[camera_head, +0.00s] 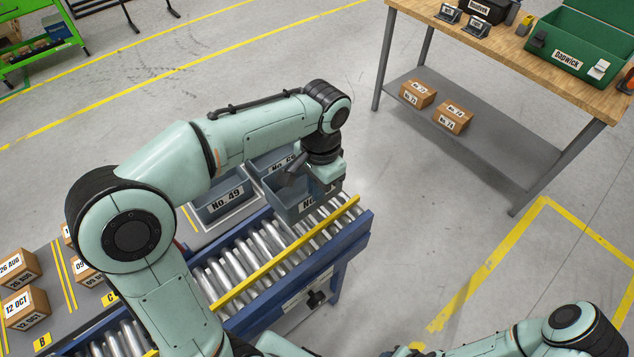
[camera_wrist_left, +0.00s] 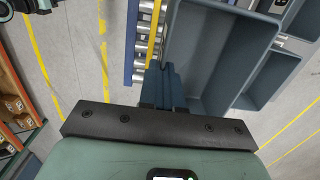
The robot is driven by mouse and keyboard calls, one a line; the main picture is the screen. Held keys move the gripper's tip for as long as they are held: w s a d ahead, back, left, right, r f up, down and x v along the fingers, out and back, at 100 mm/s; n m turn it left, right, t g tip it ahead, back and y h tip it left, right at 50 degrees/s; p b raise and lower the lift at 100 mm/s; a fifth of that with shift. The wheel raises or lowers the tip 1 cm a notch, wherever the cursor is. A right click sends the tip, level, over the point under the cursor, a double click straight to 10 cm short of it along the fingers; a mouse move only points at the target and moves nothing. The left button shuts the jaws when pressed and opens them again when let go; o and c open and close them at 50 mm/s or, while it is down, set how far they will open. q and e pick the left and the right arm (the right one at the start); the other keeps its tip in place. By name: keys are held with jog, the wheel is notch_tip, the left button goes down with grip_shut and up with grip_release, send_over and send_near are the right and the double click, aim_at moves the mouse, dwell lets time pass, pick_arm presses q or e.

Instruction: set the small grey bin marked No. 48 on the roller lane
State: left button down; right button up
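A small grey bin (camera_head: 287,207) is at the far end of the roller lane (camera_head: 259,250), over its rollers. Its front label begins "No." but my gripper hides the number. My left gripper (camera_head: 322,190) is at the bin's right end. In the left wrist view its fingers (camera_wrist_left: 165,88) are close together on the wall of the grey bin (camera_wrist_left: 225,45), which looks empty. I cannot tell whether the bin touches the rollers. My right arm shows at the lower right of the head view; its gripper is out of view.
The bin marked No. 49 (camera_head: 216,210) and another grey bin (camera_head: 262,164) stand behind the lane. A yellow rail (camera_head: 285,255) runs along the lane's near side. Cartons (camera_head: 24,308) are at the left. A wooden workbench (camera_head: 475,45) stands at the upper right.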

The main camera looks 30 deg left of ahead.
aim_at(316, 208)
pick_arm(q)
notch_tip(316, 208, down, 3)
jog(key=shift+s+f+b, duration=0.1)
jog(key=shift+f+b, duration=0.1)
jog(key=shift+b, duration=0.55)
jog(key=shift+f+b, duration=0.3)
jog(key=shift+f, duration=0.4)
pick_arm(e)
jog(key=shift+s+f, duration=1.4)
jog(key=shift+f, duration=0.25)
jog(key=shift+w+r, duration=0.2)
pick_arm(q)
jog(key=shift+f, duration=0.15)
pick_arm(e)
jog(key=shift+s+f, duration=0.1)
pick_arm(q)
jog(key=shift+f+b, duration=0.6)
jog(key=shift+f, duration=0.65)
pick_arm(e)
jog(key=shift+s+f+g, duration=0.3)
jog(key=shift+s+f, duration=0.3)
jog(key=shift+f, duration=0.25)
pick_arm(q)
jog(key=c, duration=1.3)
grip_release()
jog(key=shift+o, duration=0.2)
